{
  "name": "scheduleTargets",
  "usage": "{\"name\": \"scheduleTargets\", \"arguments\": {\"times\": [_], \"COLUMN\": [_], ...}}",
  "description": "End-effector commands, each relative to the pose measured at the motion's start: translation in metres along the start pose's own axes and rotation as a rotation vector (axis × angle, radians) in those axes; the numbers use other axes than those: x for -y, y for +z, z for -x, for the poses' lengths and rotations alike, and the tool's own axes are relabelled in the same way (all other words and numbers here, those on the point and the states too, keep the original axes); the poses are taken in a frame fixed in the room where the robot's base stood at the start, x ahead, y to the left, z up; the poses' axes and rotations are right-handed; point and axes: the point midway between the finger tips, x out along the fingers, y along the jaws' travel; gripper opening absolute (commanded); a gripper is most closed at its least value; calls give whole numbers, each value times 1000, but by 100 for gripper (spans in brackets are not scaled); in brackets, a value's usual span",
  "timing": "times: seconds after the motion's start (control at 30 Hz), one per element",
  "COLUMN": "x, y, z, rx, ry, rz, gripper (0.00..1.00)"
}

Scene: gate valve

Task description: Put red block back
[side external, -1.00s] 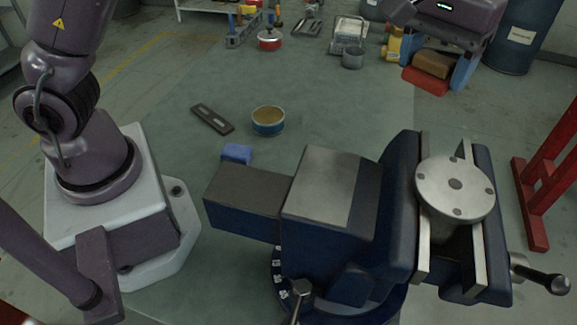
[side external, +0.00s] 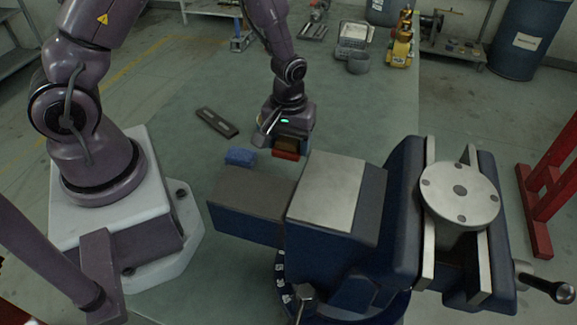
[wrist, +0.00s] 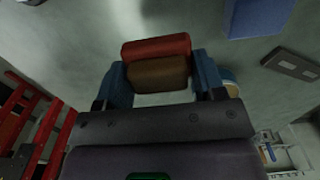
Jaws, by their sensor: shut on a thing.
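My gripper (side external: 290,140) is shut on a red block (side external: 286,155) and points down over the green table, just behind the vise. In the wrist view the red block (wrist: 157,46) shows between the two blue fingers (wrist: 158,88). A brown piece (wrist: 158,73) lies against the red block on the palm side; I cannot tell whether it is a separate block. A blue block (side external: 240,157) sits on the table to the left of my gripper, and it shows at the wrist view's top right (wrist: 255,15). The height of the red block above the table is unclear.
A blue vise (side external: 350,215) with a round metal flange (side external: 460,190) in its jaws stands close in front. A dark slotted bar (side external: 217,122) lies at the back left. A round tin (wrist: 229,82) is partly hidden beside a finger. Tools stand farther back.

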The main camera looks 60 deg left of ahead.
Motion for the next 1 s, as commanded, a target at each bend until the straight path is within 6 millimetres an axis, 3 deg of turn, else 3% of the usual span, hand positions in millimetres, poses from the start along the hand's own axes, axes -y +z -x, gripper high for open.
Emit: {"name": "scheduleTargets", "arguments": {"times": [0.43,0.83,0.87,0.93,1.0], "x": [0,-1,-1,-1,-1], "y": [1,0,0,0,0], "z": [-56,-61,-61,-61,-61], "rx": [2,0,0,0,0], "ry": [-2,0,1,1,1], "rz": [-2,-2,-2,-2,-2], "gripper": [41,41,68,84,89]}}
